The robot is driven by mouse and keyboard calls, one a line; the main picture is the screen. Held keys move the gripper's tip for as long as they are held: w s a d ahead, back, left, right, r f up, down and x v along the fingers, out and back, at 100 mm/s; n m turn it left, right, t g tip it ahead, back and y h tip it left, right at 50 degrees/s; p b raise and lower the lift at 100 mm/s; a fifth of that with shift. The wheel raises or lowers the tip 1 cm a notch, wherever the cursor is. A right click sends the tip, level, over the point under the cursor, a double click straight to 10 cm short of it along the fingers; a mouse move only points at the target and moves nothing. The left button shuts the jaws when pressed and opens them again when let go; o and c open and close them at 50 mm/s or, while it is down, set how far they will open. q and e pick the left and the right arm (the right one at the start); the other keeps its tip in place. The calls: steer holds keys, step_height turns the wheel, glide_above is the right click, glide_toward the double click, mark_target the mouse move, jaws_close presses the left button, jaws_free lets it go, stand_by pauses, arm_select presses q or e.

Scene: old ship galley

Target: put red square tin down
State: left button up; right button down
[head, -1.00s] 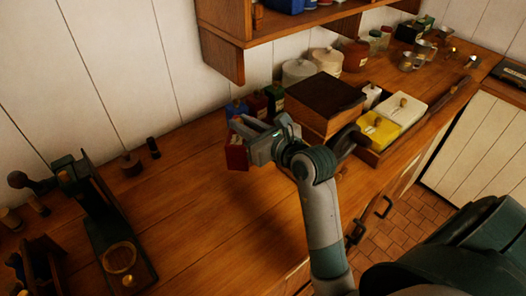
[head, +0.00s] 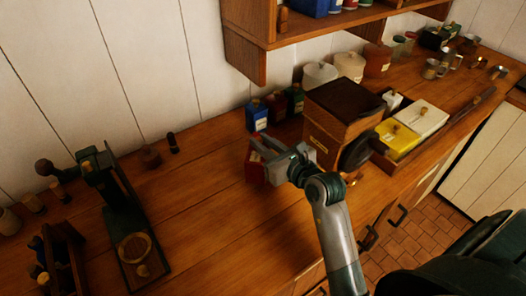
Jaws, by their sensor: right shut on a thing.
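The red square tin (head: 254,167) is at the middle of the wooden counter, in front of the small blue and dark bottles. My right gripper (head: 268,158) is shut on it, and the fingers hide much of its upper and right side. The tin is at or very near the counter top; I cannot tell whether it touches. My left gripper is not in view.
A wooden box (head: 339,120) with a dark lid stands just right of my gripper. A blue bottle (head: 257,117) stands behind the tin. A dark green scale-like device (head: 124,215) stands at left. The counter (head: 205,205) between is clear. A shelf (head: 300,33) overhangs the back.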

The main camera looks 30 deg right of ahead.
steer(key=shift+f+p, duration=0.35)
steer(key=shift+f, duration=1.65)
steer(key=c, duration=1.6)
jaws_free()
steer(key=shift+c, duration=0.2)
steer(key=shift+s, duration=0.1)
steer(key=shift+r, duration=0.1)
